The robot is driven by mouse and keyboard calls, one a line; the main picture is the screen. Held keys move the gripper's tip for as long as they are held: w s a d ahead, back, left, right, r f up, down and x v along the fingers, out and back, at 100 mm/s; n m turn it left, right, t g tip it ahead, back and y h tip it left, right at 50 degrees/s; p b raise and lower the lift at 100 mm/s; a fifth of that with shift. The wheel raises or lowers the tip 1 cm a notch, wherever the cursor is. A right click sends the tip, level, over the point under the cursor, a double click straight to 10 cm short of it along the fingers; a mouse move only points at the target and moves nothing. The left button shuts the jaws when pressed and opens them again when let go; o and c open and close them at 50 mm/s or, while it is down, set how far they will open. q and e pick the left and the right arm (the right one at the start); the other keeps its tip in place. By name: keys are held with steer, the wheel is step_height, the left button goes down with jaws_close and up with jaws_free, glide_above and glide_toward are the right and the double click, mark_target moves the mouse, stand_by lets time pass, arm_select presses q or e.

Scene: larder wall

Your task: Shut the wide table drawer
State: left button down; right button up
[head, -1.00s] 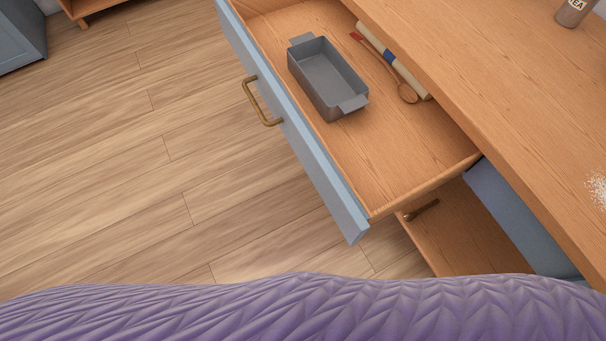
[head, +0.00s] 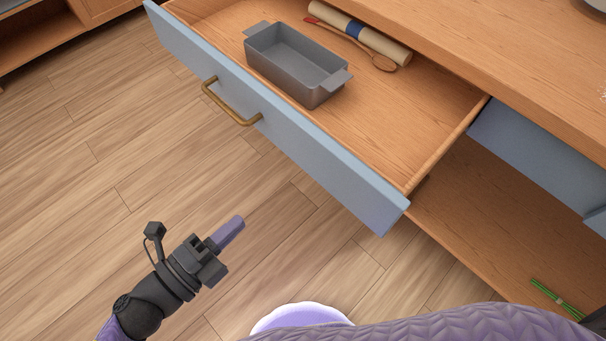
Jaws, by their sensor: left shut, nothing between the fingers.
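The wide table drawer (head: 440,118) stands pulled out from under the wooden tabletop, with a blue front (head: 310,139) and a brass bar handle (head: 231,104). Inside it lie a grey baking tin (head: 296,66), a wooden spoon with a red tip (head: 383,62) and a rolled cream mat with a blue band (head: 375,38). My left gripper (head: 231,230) is shut and empty, over the floor in front of the drawer, below the handle in the picture and apart from the drawer front. My right gripper is not in view.
The wooden tabletop (head: 500,52) runs along the upper right. Below it is a lower shelf (head: 490,215) with a bunch of green stalks (head: 555,297). Another wooden unit (head: 40,45) stands at the upper left. The floor before the drawer is clear.

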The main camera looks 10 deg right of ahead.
mark_target(315, 162)
arm_select(q)
steer(key=shift+m+h, duration=0.5)
steer(key=shift+m, duration=0.2)
steer(key=x, duration=0.9)
steer(key=s+x, duration=0.1)
steer(key=x, duration=0.4)
steer(key=shift+w+d+r+b, duration=0.15)
steer(key=shift+d+r+b, duration=0.2)
steer(key=shift+d+r, duration=0.15)
